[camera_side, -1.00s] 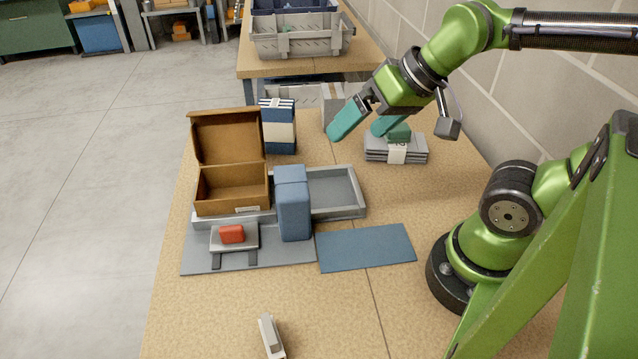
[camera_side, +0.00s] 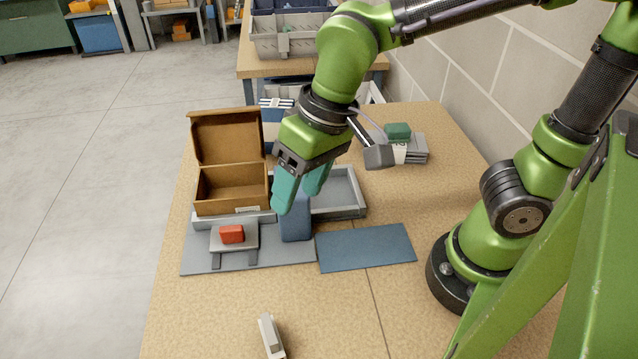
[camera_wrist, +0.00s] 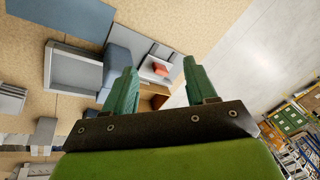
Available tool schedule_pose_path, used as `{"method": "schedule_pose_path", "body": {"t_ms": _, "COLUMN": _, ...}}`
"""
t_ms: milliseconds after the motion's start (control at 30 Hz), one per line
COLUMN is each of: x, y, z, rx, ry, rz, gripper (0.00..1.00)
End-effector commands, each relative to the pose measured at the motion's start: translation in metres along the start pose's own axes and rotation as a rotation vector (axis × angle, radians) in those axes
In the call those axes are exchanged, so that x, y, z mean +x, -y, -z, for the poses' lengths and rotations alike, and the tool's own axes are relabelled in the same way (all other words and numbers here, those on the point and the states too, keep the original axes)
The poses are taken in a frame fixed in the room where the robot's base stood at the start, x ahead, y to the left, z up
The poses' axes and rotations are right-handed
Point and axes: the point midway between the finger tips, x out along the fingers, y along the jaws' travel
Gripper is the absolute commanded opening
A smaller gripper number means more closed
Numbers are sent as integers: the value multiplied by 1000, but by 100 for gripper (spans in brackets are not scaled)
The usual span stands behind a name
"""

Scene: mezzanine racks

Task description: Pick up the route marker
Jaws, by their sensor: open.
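A small red block (camera_side: 231,234), which looks like the route marker, sits on a low grey stand (camera_side: 236,245) at the left of the table. In the wrist view the red block (camera_wrist: 160,70) appears between my fingertips, some distance beyond them. My gripper (camera_side: 298,200) is open and empty, with its teal fingers pointing down. In the side view it is above and to the right of the red block, in front of the upright blue block (camera_side: 296,226), whose upper part it hides. It also shows in the wrist view (camera_wrist: 159,68).
An open brown box (camera_side: 232,188) stands just behind the stand. A grey tray (camera_side: 346,188) lies to the right. A green block (camera_side: 398,131) rests on a grey stack at the back. A flat blue mat (camera_side: 366,248) and the front table area are mostly clear.

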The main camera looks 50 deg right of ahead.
Motion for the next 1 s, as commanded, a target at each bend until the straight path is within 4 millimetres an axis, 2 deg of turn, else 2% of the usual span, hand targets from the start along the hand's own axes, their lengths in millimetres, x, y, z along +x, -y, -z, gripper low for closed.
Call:
{"method": "schedule_pose_path", "body": {"t_ms": 33, "x": 13, "y": 27, "z": -8, "rx": -7, "ry": 61, "rz": -31, "gripper": 56}}
{"method": "schedule_pose_path", "body": {"t_ms": 100, "x": 27, "y": 58, "z": -21, "rx": 23, "ry": 117, "rz": -84, "gripper": 56}}
{"method": "schedule_pose_path", "body": {"t_ms": 200, "x": 44, "y": 94, "z": -40, "rx": 110, "ry": 163, "rz": -167, "gripper": 56}}
{"method": "schedule_pose_path", "body": {"t_ms": 300, "x": 51, "y": 115, "z": -47, "rx": 243, "ry": 161, "rz": -234, "gripper": 56}}
{"method": "schedule_pose_path", "body": {"t_ms": 467, "x": 42, "y": 120, "z": -40, "rx": 442, "ry": 124, "rz": -269, "gripper": 56}}
{"method": "schedule_pose_path", "body": {"t_ms": 567, "x": 45, "y": 117, "z": -42, "rx": 496, "ry": 122, "rz": -285, "gripper": 56}}
{"method": "schedule_pose_path", "body": {"t_ms": 667, "x": 57, "y": 113, "z": -45, "rx": 506, "ry": 121, "rz": -288, "gripper": 56}}
{"method": "schedule_pose_path", "body": {"t_ms": 1000, "x": 126, "y": 96, "z": -59, "rx": 504, "ry": 123, "rz": -288, "gripper": 56}}
